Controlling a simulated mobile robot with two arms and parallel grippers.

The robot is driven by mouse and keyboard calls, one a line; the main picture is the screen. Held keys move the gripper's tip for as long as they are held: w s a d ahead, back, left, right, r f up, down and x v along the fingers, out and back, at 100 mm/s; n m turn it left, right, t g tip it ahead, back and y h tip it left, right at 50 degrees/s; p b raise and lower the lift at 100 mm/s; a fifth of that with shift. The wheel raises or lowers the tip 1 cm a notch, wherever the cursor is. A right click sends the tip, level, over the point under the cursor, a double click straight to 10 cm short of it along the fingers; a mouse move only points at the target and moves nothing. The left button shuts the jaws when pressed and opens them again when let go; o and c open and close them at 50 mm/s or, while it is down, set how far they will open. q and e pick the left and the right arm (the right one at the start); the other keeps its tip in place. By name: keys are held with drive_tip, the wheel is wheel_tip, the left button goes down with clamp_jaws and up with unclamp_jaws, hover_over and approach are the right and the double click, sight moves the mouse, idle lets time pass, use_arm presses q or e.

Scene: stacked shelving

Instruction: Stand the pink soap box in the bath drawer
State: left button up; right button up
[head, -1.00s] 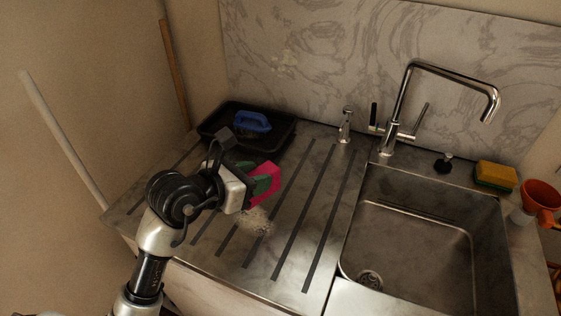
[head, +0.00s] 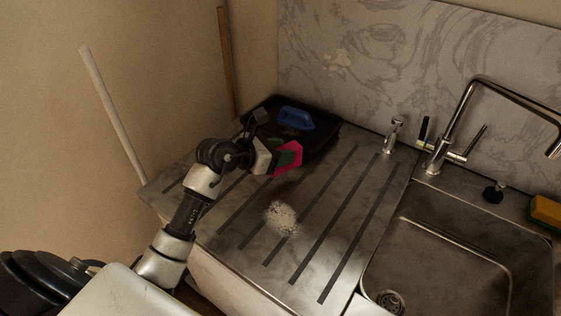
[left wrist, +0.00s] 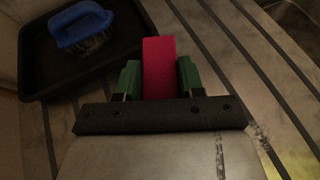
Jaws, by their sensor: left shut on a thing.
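The pink soap box (head: 287,162) is held by my left gripper (head: 284,158) above the ribbed draining board, close to the front right of the black tray. In the left wrist view the pink box (left wrist: 160,68) sits between the two green fingers of the left gripper (left wrist: 160,78), which are shut on it. The black tray (head: 319,138) stands on the draining board at the back left, with a blue brush (head: 296,118) in it. The tray (left wrist: 35,72) and brush (left wrist: 82,25) also show in the left wrist view. My right gripper is not in view.
The draining board (head: 330,215) is mostly clear, with a pale speckled patch (head: 282,218). A steel sink (head: 450,250) and tap (head: 480,100) lie to the right, with a yellow-green sponge (head: 546,212) at the right edge. Two poles lean on the left wall.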

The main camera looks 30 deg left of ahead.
use_arm(q)
drive_tip(key=shift+f, duration=1.8)
drive_tip(key=shift+f, duration=0.1)
drive_tip(key=o, duration=0.5)
drive_tip(key=shift+f, duration=0.1)
drive_tip(key=o, duration=0.5)
